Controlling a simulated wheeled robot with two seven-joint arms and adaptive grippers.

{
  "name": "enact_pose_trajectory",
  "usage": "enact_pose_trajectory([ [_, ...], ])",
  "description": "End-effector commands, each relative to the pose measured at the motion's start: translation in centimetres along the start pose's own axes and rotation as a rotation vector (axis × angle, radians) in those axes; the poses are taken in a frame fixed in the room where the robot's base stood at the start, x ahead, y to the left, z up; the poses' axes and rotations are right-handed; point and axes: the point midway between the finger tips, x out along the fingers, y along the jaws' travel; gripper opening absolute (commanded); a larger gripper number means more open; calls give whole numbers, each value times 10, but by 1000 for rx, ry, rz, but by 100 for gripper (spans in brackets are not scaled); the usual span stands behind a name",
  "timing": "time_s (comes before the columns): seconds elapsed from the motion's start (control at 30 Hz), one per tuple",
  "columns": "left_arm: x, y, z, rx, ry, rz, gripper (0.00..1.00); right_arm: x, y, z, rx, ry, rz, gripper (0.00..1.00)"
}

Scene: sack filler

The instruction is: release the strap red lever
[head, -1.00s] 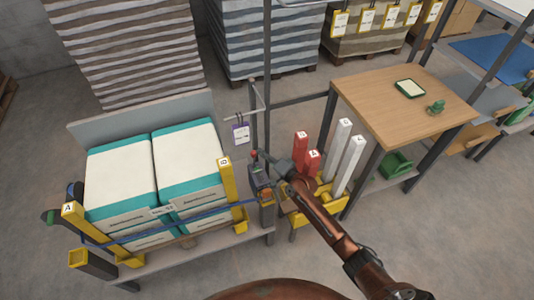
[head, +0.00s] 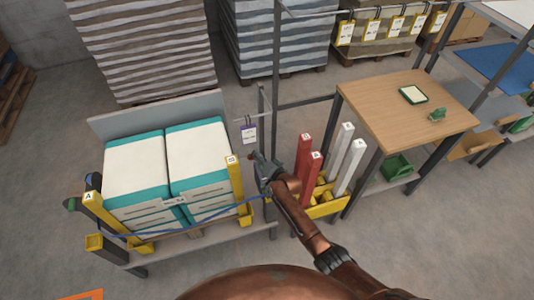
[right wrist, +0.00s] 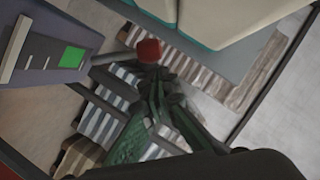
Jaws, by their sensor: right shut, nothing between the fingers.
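The lever's red knob (right wrist: 148,50) sits on a grey rod beside a dark box with a green screen (right wrist: 72,57) in the right wrist view. My right gripper (right wrist: 158,82) is shut and empty, its fingertips close by the knob; I cannot tell whether they touch. In the head view my right gripper (head: 264,170) is at the post right of the sacks and hides most of the box. My left gripper is not in view.
Yellow posts marked A (head: 100,215) and B (head: 236,180) stand at the pallet stand's front. A yellow rack (head: 325,208) with red and white upright bars is just right of my arm. A wooden table (head: 405,110) stands beyond it.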

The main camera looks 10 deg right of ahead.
Motion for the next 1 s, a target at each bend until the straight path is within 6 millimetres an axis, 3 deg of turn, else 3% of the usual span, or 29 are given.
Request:
enact_pose_trajectory([
  [0.8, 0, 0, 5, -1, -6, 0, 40, 4, -6, 11, 3, -4, -2, 0],
  [1.0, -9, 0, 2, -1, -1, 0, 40, -4, -9, 9, 3, -6, -2, 0],
])
